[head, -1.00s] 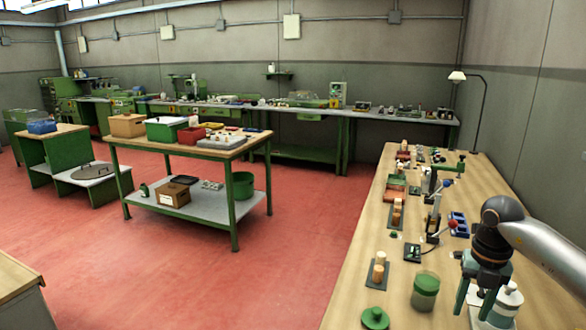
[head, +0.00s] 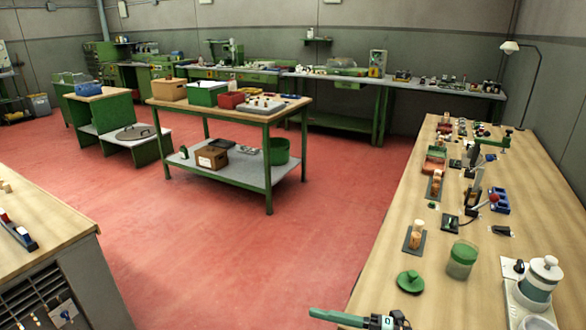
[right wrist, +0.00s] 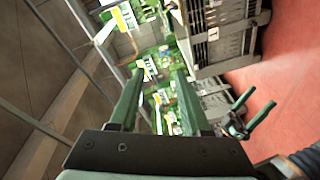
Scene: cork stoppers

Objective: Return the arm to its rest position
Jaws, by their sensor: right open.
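My right gripper (head: 352,317) shows at the bottom edge of the head view, low in front of the wooden bench. The left gripper does not show in the head view.
The wooden bench (head: 440,290) on the right holds a green-banded jar (head: 461,260), a green lid (head: 410,282), corks on a dark plate (head: 415,238) and a white-topped device (head: 540,280). A grey cabinet (head: 85,270) stands at left. Red floor lies open between.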

